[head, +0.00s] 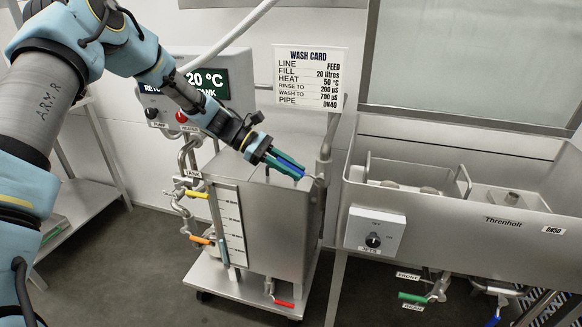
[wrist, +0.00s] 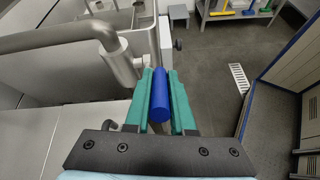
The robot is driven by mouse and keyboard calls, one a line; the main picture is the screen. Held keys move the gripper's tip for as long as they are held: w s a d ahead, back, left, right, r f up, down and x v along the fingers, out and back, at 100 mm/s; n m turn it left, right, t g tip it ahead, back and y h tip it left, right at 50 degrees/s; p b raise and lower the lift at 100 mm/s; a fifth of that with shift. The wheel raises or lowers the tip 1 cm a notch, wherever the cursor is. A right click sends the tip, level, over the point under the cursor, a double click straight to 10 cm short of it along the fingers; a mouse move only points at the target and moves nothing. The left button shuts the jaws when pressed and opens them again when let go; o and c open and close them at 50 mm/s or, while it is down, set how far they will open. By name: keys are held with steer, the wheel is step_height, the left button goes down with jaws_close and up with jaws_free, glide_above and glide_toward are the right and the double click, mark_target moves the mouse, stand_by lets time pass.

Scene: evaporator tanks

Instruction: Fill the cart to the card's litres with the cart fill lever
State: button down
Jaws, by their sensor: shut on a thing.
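My gripper (head: 290,167) is shut on a blue handle, at the upper right rim of the steel cart tank. In the wrist view the blue handle (wrist: 160,95) lies between the green fingers (wrist: 160,105). No label shows on it, so I cannot confirm it is the cart fill lever. A bent steel pipe (wrist: 65,38) ends close to the fingers. The cart (head: 275,225) has a level gauge (head: 229,225) on its front; its marks are too small to read. The wash card (head: 310,78) reads line FEED, fill 20 litres, heat 50 °C.
A control box (head: 187,97) behind the cart shows 20 °C. Yellow (head: 197,195), orange (head: 199,240) and red (head: 285,304) valve handles are on the cart. A steel sink (head: 450,200) stands at right, with a green handle (head: 412,297) below. Floor left of the cart is clear.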

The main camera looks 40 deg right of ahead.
steer(key=c, duration=0.8)
jaws_free()
steer(key=shift+o, duration=0.2)
steer(key=b+v, duration=0.2)
steer(key=v, duration=0.9)
steer(key=shift+b, duration=0.4)
